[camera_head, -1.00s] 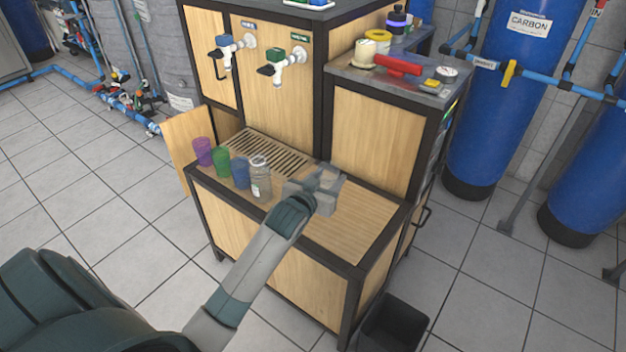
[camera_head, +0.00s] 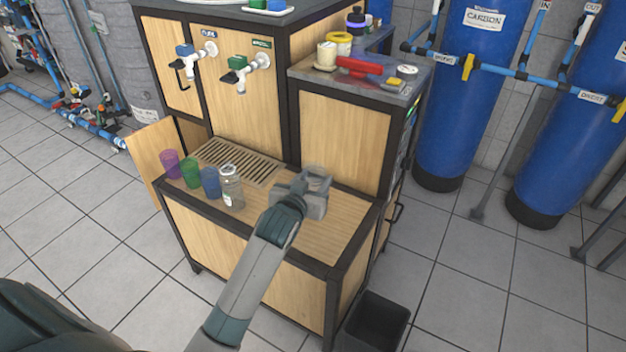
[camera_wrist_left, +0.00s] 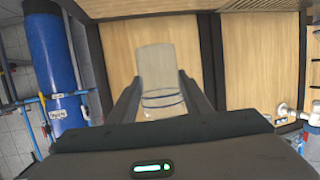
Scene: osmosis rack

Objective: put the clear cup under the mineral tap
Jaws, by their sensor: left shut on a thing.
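My left gripper (camera_head: 312,188) is shut on the clear cup (camera_wrist_left: 158,70), which stands up between its two fingers in the left wrist view. In the head view the cup is faint and partly hidden by the gripper, over the right part of the wooden counter. The mineral tap (camera_head: 238,76), with a green handle and a green label above it, is on the wooden panel, to the left of and behind the gripper. A slotted drain grate (camera_head: 238,160) lies below the taps. My right gripper is not in view.
A blue-handled tap (camera_head: 188,54) is left of the mineral tap. A raised cabinet (camera_head: 340,135) stands behind the gripper.

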